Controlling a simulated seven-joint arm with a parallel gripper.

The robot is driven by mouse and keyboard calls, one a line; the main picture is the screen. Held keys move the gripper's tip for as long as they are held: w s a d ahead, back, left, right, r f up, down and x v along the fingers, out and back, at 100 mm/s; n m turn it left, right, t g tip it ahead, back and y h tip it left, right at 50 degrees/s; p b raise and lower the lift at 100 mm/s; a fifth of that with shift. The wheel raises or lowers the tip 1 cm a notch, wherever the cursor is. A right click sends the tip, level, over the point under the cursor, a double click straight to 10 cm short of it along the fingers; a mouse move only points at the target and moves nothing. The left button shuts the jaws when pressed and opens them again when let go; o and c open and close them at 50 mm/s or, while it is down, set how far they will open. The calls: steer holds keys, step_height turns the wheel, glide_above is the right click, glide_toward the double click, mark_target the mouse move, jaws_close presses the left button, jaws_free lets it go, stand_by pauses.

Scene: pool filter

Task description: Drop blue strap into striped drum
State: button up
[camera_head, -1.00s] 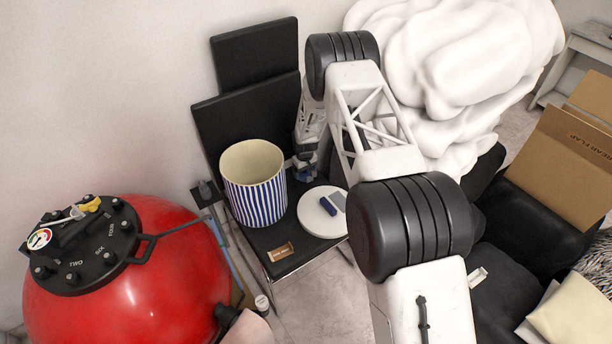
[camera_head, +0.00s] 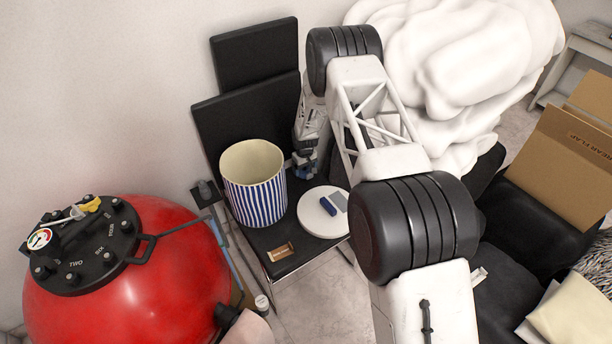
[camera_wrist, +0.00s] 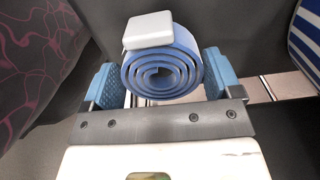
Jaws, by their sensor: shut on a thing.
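The blue strap (camera_wrist: 160,72) is a rolled coil with a pale grey block on top. In the wrist view it sits between the blue pads of my gripper (camera_wrist: 162,80), which is shut on it. In the head view my gripper (camera_head: 304,170) is small and partly hidden, just right of the striped drum, near its rim height; the strap is hard to make out there. The striped drum (camera_head: 256,201) is an open, cream-lined bucket with blue and white stripes, upright on a dark stand. Part of its striped wall shows at the upper right of the wrist view (camera_wrist: 306,42).
A white disc (camera_head: 316,225) with a small blue item lies right of the drum on the dark stand (camera_head: 285,240). Dark panels (camera_head: 235,120) stand behind. A red tank (camera_head: 150,270) is at left, a white lumpy mass (camera_head: 470,60) at right.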

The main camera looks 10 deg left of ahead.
mark_target(305, 168)
steer(key=shift+r, duration=0.55)
stand_by(0.4)
steer(key=shift+r, duration=2.4)
steer(key=shift+d, duration=0.1)
